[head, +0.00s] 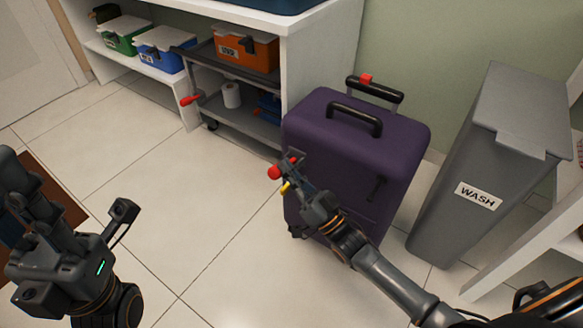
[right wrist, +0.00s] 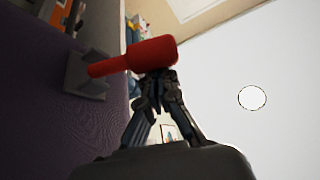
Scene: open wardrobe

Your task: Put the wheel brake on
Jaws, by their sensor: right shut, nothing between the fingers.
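A purple suitcase (head: 345,150) stands upright on the tiled floor. A red lever (head: 275,172) sticks out at its left side, by a small yellow part (head: 286,187). In the right wrist view the red lever (right wrist: 140,56) is a thick handle on a grey bracket (right wrist: 86,77) fixed to the purple side. My right gripper (head: 297,177) is shut and empty, with its fingertips (right wrist: 160,85) right at the thick end of the lever; I cannot tell whether they touch. My left gripper (head: 25,190) is at the left, away from the suitcase; its finger opening is unclear.
A grey bin (head: 500,150) marked WASH stands right of the suitcase. A grey cart (head: 240,118) with a red handle (head: 191,99) stands behind left, under white shelving (head: 300,60). A white shelf (head: 540,240) is at the right. The floor left of the suitcase is clear.

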